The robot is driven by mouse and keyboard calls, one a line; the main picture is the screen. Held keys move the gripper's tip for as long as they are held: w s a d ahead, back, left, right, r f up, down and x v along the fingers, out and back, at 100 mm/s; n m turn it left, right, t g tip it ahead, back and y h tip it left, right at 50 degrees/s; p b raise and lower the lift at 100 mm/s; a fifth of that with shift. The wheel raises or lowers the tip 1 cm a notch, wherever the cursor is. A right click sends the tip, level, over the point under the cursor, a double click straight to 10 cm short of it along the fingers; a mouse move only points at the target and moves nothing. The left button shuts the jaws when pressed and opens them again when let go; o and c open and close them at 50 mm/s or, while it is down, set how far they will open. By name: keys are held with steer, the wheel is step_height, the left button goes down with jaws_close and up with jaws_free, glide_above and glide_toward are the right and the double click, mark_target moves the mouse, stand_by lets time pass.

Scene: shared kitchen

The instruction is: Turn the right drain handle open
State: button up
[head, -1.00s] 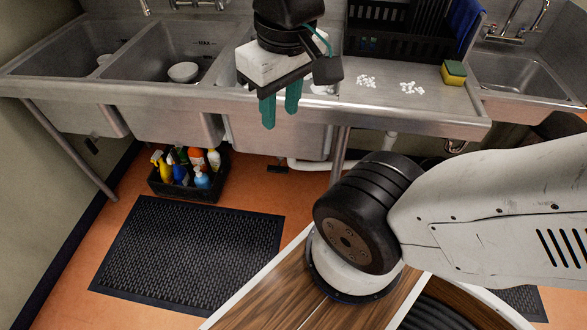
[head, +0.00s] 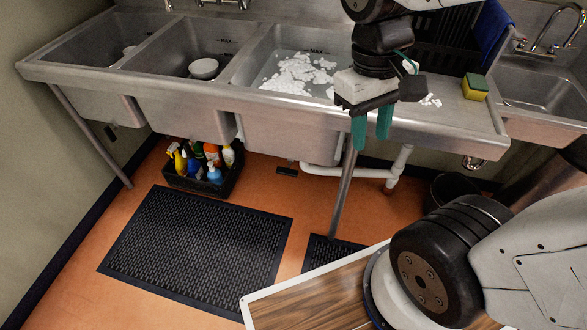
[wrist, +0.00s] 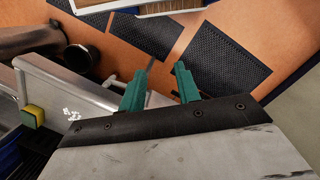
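My gripper (head: 371,140) hangs in front of the sink counter's front edge, pointing down. Its two teal fingers are apart with nothing between them; the wrist view also shows the gap between them (wrist: 159,72). The right sink basin (head: 290,137) is to the left of my gripper, with white foam inside. A small dark piece (head: 286,170) shows low beneath this basin, left of and below my fingers. It may be the right drain handle, but it is too small to tell its position. A similar dark piece (head: 110,133) shows beneath the left basin.
A metal leg (head: 343,195) and white pipes (head: 345,172) stand below the counter near my gripper. A black caddy of bottles (head: 205,182) sits on the floor at left. A black mat (head: 200,245) covers open floor in front.

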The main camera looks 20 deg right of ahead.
steer(key=w+d+f+n+g+h, duration=0.2)
steer(key=w+f+n+g+h, duration=0.15)
steer(key=w+f+h, duration=0.6)
steer(key=n+t, duration=0.6)
steer(key=t, duration=1.4)
glide_toward(288, 169)
steer(key=x, duration=1)
steer(key=shift+w+d+f, duration=0.15)
steer(key=shift+w+f, duration=0.15)
steer(key=shift+w, duration=0.05)
jaws_close()
